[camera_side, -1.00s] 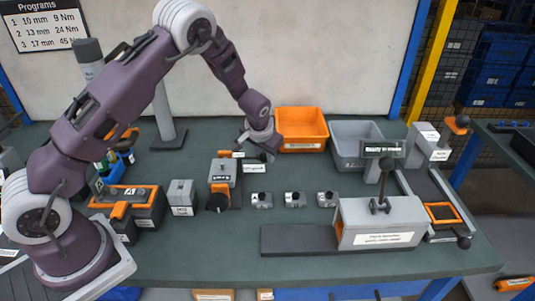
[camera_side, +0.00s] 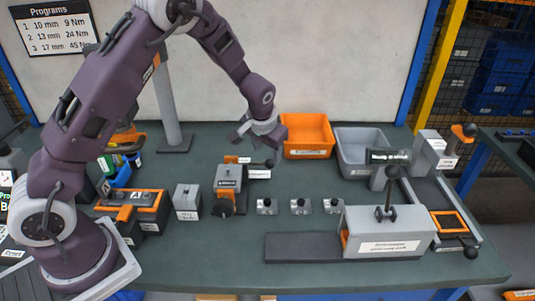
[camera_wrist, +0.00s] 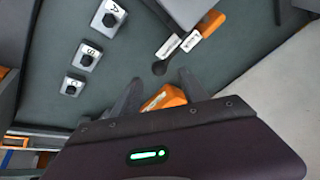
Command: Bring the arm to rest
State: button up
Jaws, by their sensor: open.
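My gripper (camera_side: 258,132) hangs above the bench in front of the orange bin (camera_side: 307,137). Its jaws are open and hold nothing that I can see. In the wrist view my gripper (camera_wrist: 158,92) shows two dark fingers spread apart, with an orange patch beyond them that I cannot identify. Just below and left of it in the side view stands a grey and orange fixture (camera_side: 229,178) with a dark ball-ended lever.
Several small grey button boxes, three in a row (camera_side: 299,206), sit right of the fixture. A grey bin (camera_side: 360,160) stands beside the orange bin. A large grey clamp station (camera_side: 384,235) occupies the front right. A grey post (camera_side: 170,110) rises behind. Bench is clear around the button boxes.

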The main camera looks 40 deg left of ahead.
jog(key=s+d+r+t+h, duration=0.1)
jog(key=s+d+r, duration=0.1)
jog(key=s+r, duration=0.6)
jog(key=s+d+r+h, duration=0.1)
jog(key=s+d+r, duration=0.2)
jog(key=s+r, duration=0.55)
jog(key=s+d+r+m, duration=0.1)
jog(key=s+r, duration=0.1)
jog(key=s, duration=0.6)
jog(key=s+d+r, duration=0.1)
jog(key=s, duration=0.8)
jog(key=shift+d+r+m+t+h, duration=0.3)
jog(key=shift+r+m+t+h, duration=0.1)
